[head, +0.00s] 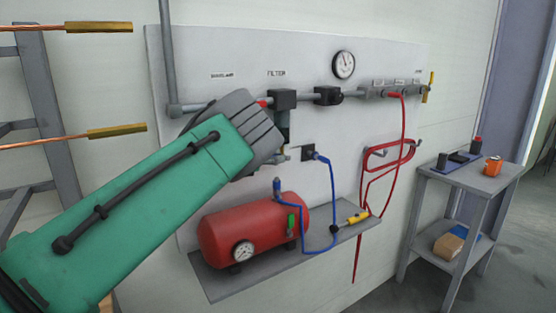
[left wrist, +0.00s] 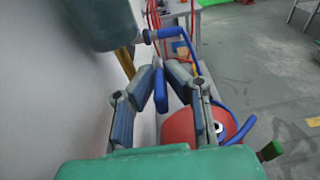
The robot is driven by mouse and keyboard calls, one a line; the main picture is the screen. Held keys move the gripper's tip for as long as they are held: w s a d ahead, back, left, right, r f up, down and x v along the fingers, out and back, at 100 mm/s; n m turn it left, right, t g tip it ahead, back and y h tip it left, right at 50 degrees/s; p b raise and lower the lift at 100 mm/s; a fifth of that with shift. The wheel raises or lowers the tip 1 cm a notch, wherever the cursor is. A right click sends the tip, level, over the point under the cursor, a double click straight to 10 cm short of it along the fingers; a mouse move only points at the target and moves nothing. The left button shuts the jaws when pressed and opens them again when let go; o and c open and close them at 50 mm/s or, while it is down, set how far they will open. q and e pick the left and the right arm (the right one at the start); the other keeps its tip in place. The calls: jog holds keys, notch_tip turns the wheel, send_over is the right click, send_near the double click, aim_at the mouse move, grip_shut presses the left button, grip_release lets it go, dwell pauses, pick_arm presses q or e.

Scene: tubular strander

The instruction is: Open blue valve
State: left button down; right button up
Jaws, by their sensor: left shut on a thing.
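In the left wrist view, the two fingers of my left gripper (left wrist: 159,72) are closed together around a blue piece (left wrist: 160,88), which looks like the blue valve's handle. In the head view, my green left arm and the grey left gripper (head: 243,128) reach to the wall panel (head: 215,55), just left of and below the filter (head: 283,99). The gripper covers the pipe there, so the blue valve is hidden in the head view. My right gripper is not in view.
A red tank (head: 235,235) with a gauge stands on a shelf (head: 255,277) below my arm. A blue hose (head: 333,195) runs to the panel fitting. A red hose (head: 403,130) hangs farther right. A grey side table (head: 487,181) holds small items. Floor is clear.

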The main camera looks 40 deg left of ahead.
pick_arm(q)
jog(key=shift+s+f, duration=0.15)
jog(key=shift+f, duration=0.1)
jog(key=shift+a, duration=0.15)
dwell(0.4)
jog(key=c, duration=1.6)
grip_release()
jog(key=shift+c, duration=0.2)
jog(key=shift+s+r, duration=0.1)
jog(key=shift+r, duration=0.05)
jog(key=shift+a, duration=0.1)
jog(key=v, duration=1.2)
jog(key=shift+c, duration=0.4)
